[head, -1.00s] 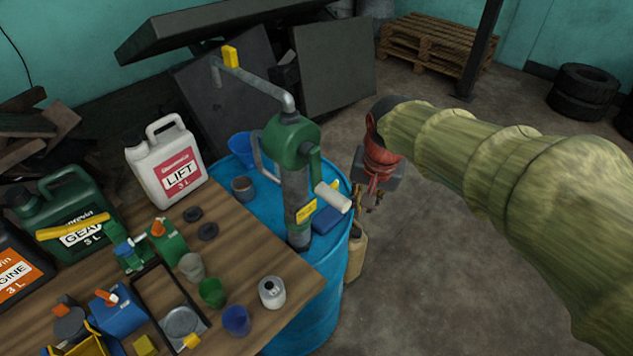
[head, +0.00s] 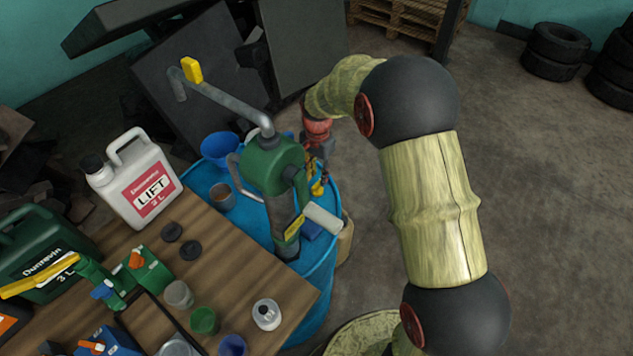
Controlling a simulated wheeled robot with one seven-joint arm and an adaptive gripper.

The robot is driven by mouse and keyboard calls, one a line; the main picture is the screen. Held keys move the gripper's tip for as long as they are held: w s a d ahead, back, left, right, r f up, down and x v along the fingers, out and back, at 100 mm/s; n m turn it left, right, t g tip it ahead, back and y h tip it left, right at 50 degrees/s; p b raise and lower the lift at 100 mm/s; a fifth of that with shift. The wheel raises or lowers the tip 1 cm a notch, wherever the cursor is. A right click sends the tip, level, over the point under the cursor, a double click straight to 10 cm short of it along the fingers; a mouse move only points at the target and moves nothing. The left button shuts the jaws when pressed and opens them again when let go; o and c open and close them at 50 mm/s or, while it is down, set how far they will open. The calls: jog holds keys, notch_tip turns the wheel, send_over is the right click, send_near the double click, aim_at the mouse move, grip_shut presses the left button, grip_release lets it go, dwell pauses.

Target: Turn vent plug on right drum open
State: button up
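The blue drum (head: 325,268) stands behind the wooden bench, with a green hand pump (head: 272,165) on its top. It is the only drum I can make out. My gripper (head: 318,178) is above the far right part of the drum top, beside the pump and pointing down. A small yellow piece (head: 318,188) shows at its fingers; I cannot tell whether it is touched or what it is. I cannot make out the vent plug.
A blue funnel (head: 219,146) and a brown cup (head: 222,196) stand on the drum's left part. The bench (head: 228,262) holds a white LIFT jug (head: 135,180), a green jug (head: 40,255) and small cups.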

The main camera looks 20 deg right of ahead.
aim_at(317, 183)
jog(key=shift+f, duration=1.7)
jog(key=shift+c, duration=0.6)
grip_shut()
